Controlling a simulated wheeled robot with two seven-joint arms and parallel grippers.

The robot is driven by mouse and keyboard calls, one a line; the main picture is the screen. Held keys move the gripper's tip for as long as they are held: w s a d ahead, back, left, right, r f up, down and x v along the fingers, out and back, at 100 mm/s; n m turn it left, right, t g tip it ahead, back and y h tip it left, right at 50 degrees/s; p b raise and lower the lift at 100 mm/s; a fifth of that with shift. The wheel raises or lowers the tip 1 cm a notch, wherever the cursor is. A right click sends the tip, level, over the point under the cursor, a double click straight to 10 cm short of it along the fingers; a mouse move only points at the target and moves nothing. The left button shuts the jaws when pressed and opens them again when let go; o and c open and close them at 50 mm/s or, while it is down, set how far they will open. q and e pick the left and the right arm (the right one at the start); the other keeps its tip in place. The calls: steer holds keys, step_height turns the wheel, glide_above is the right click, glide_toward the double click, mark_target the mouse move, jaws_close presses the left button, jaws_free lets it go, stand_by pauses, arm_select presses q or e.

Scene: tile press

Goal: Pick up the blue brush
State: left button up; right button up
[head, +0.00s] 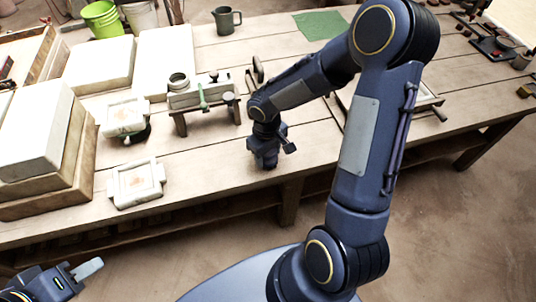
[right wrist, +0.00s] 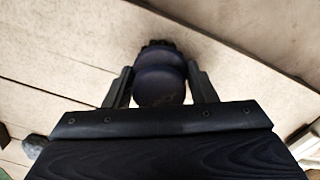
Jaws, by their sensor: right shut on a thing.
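The blue brush (right wrist: 160,80) shows in the right wrist view as a dark navy, rounded body with a dark, rough far end. It sits between the two fingers of my right gripper (right wrist: 161,88), which is shut on it. In the head view my right gripper (head: 266,160) points down over the front part of the workbench; the brush cannot be told apart from the dark gripper there. Whether the brush touches the bench is unclear. My left gripper (head: 78,278) is low at the left, in front of the bench; its opening cannot be made out.
Plaster blocks (head: 42,130) are stacked at the bench's left. A white mould (head: 136,184) lies near the front edge, another (head: 126,118) behind it. A small wooden stand (head: 205,95) is left of my right gripper. A dark jug (head: 227,20) stands further back.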

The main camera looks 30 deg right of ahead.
step_height(320, 180, up, 3)
steer(key=shift+f, duration=0.15)
steer(key=s+a+r, duration=0.2)
steer(key=a+r, duration=0.7)
steer(key=a, duration=0.5)
steer(key=shift+s+r, duration=0.15)
steer(key=shift+r, duration=0.2)
